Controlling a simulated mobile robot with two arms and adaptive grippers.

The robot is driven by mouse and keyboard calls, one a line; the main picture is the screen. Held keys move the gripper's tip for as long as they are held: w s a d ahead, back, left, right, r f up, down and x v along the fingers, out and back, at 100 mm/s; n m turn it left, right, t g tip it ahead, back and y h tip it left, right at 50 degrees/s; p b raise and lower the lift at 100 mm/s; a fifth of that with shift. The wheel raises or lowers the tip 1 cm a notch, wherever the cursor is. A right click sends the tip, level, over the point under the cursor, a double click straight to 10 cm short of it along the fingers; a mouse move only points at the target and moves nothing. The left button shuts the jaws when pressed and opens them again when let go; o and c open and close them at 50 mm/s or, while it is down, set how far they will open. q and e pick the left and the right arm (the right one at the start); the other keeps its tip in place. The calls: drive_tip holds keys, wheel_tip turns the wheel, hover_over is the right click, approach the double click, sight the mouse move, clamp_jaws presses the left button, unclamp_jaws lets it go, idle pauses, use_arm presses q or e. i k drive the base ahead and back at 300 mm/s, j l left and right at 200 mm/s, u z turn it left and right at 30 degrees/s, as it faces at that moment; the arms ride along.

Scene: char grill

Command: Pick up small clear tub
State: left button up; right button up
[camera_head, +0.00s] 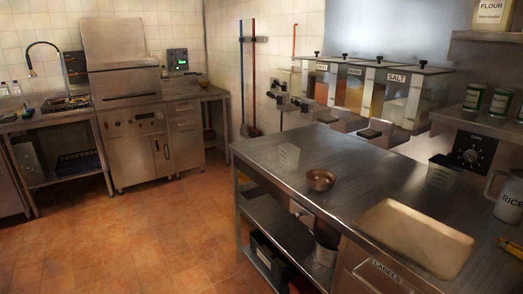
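A small clear tub (289,157) stands on the steel counter (345,190), near its far left corner. It looks empty and see-through. A second clear tub (443,171) with a dark top or contents stands further right on the counter, below a black dial. I cannot tell from this view which of the two is meant. Neither of my grippers is in view, and nothing touches either tub.
A copper-coloured bowl (320,180) sits just right of the first tub. Ingredient bins (412,94) stand behind. The tiled floor (165,230) to the left is clear.

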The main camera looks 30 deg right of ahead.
sight(289, 155)
drive_tip(key=i+z, duration=0.15)
drive_tip(key=i, duration=0.3)
drive_tip(key=i+j+z, duration=0.15)
drive_tip(key=i, duration=0.35)
drive_tip(key=i+j+z, duration=0.15)
drive_tip(key=i, duration=0.3)
drive_tip(key=i+j+z, duration=0.15)
drive_tip(key=i, duration=0.3)
